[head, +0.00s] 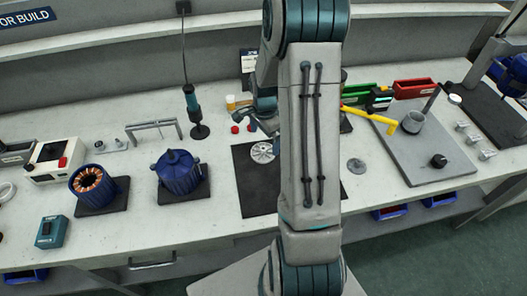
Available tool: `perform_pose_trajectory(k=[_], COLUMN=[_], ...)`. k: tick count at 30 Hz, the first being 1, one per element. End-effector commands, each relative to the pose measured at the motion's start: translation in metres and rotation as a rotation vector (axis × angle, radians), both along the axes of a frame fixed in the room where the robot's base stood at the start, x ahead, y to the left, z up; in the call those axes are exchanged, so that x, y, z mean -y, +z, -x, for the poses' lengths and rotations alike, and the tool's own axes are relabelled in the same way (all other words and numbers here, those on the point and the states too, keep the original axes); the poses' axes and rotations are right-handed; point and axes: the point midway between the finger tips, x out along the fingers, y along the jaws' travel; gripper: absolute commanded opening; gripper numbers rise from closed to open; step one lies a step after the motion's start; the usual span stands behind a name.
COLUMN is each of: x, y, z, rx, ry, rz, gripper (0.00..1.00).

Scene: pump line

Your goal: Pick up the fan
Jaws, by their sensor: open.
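The fan (262,152) looks like a small pale round part with spokes. It lies flat on a black mat (255,196) at the middle of the bench, just left of my upright arm link. My gripper (257,126) shows partly from behind the arm link, open and empty, above and a little beyond the fan in the picture. The gap between gripper and fan is hard to judge. Part of the gripper and the right part of the mat are hidden by my arm.
Left of the mat stand a blue motor housing (178,172) and a wound stator (92,186) on dark pads. A hanging screwdriver (193,108) is behind.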

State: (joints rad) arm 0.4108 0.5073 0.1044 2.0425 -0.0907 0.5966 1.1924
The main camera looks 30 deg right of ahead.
Motion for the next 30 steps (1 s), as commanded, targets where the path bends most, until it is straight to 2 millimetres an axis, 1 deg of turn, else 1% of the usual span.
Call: perform_pose_trajectory(k=[5,16,19,26,29,30], x=[-0.001,-0.004,-0.004,-0.004,-0.004,-0.004], y=[-0.008,-0.050,-0.055,-0.056,-0.056,-0.056], z=[0.000,-0.002,-0.002,-0.002,-0.002,-0.002], rx=[-0.001,-0.001,0.000,0.001,0.001,0.001], ry=[0.001,0.002,0.002,0.002,0.002,0.002], rz=[-0.001,-0.001,-0.001,0.000,0.000,0.000], gripper=[1.00,1.00,1.00,1.00,0.75,0.64])
